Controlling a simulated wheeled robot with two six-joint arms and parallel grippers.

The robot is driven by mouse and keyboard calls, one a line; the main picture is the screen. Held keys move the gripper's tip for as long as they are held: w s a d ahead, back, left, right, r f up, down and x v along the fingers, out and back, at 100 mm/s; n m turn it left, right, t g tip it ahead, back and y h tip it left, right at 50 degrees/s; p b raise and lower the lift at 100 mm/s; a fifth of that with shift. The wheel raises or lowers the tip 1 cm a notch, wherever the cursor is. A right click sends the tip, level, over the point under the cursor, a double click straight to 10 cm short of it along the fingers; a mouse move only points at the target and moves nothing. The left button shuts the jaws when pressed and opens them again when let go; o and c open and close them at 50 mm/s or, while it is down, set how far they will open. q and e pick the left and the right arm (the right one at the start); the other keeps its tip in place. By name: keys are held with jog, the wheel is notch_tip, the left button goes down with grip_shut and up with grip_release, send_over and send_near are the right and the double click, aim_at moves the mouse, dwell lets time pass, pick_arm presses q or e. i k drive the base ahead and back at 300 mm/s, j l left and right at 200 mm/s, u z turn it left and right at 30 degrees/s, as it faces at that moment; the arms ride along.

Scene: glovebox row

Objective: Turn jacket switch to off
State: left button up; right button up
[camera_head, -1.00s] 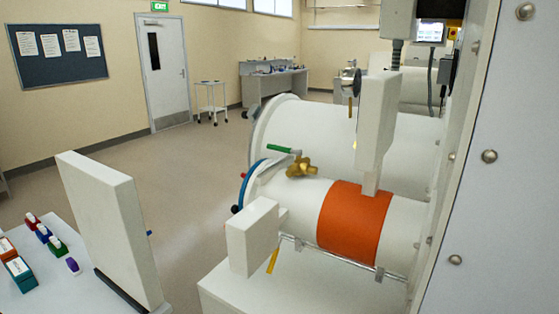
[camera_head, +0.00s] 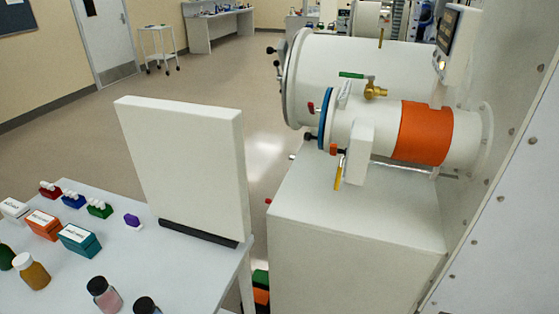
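A broad orange band (camera_head: 424,134) is wrapped around the small white antechamber cylinder (camera_head: 466,140); it looks like the jacket. A white box (camera_head: 360,152) stands in front of the cylinder, left of the band. A small orange-red piece (camera_head: 334,150) and a yellow lever (camera_head: 338,173), hanging at a slant, are at its left side. I cannot tell which part is the jacket switch, nor how it is set. Neither of my grippers shows.
A white cabinet (camera_head: 350,225) stands below the cylinder, with a larger cylinder (camera_head: 375,75) behind. A brass valve with a green handle (camera_head: 352,75) is above. An upright white panel (camera_head: 185,170) stands on the left table (camera_head: 200,285) beside boxes and bottles. Floor is open behind.

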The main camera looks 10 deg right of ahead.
aim_at(333, 148)
jog(key=j+z, duration=0.15)
jog(key=j, duration=0.25)
jog(key=k+j+z, duration=0.15)
jog(key=j, duration=0.25)
jog(key=j+z, duration=0.15)
jog(key=j, duration=0.25)
jog(key=k+j+z, duration=0.2)
jog(key=j, duration=0.2)
jog(key=k+j+z, duration=0.15)
jog(key=j, duration=0.2)
jog(key=z, duration=0.7)
jog(key=i+j, duration=0.05)
